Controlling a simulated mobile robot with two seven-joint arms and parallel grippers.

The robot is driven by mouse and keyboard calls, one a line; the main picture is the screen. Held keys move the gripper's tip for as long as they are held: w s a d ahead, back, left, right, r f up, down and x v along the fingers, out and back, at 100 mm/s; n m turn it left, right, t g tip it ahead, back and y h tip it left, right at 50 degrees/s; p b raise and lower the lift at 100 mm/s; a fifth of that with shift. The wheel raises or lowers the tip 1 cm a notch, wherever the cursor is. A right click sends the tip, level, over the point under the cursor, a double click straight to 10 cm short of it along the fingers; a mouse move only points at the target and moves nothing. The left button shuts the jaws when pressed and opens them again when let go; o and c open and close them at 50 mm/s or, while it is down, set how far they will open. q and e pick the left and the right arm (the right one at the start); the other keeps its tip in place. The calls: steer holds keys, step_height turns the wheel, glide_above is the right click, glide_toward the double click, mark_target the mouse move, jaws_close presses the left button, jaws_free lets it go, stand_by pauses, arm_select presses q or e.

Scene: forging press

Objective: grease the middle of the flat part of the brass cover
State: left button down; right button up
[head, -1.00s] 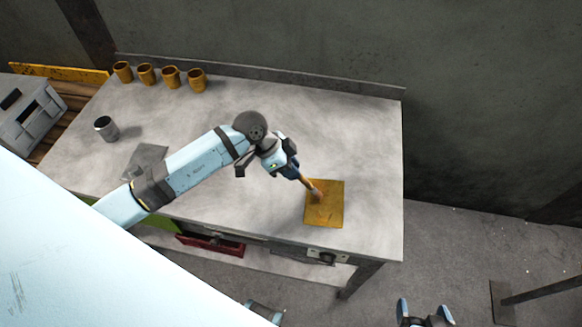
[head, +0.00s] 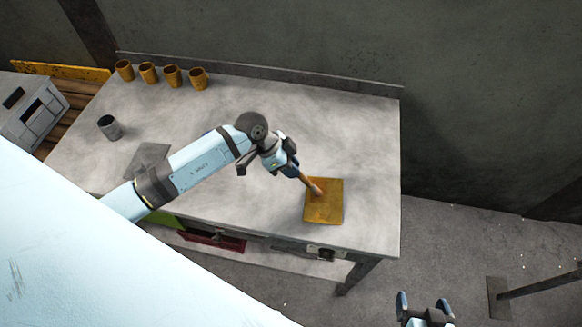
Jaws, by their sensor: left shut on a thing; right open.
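The brass cover (head: 326,211) is a flat, yellow-brown square plate lying near the right front edge of the workbench. My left gripper (head: 289,171) is to the left of the cover and above the bench. It is shut on a brush (head: 304,180) with a wooden handle, tilted down to the right. The brush's tip is over the upper left to middle part of the cover; I cannot tell whether it touches. My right gripper (head: 425,309) is open and empty at the bottom of the view, beyond the bench's front edge.
Several brass-coloured cups (head: 172,76) stand in a row at the back left of the workbench (head: 300,115). A grey metal cup (head: 109,127) and a flat grey plate (head: 147,160) are at the left. A grey box (head: 32,112) stands beyond the left end. The bench's back right is clear.

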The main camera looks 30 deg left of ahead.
arm_select(q)
steer(key=shift+s+d+p, duration=0.15)
steer(key=shift+s+p, duration=0.25)
steer(key=shift+p, duration=0.9)
steer(key=shift+r, duration=0.15)
step_height(320, 180, up, 3)
steer(key=p, duration=0.3)
steer(key=shift+p, duration=0.4)
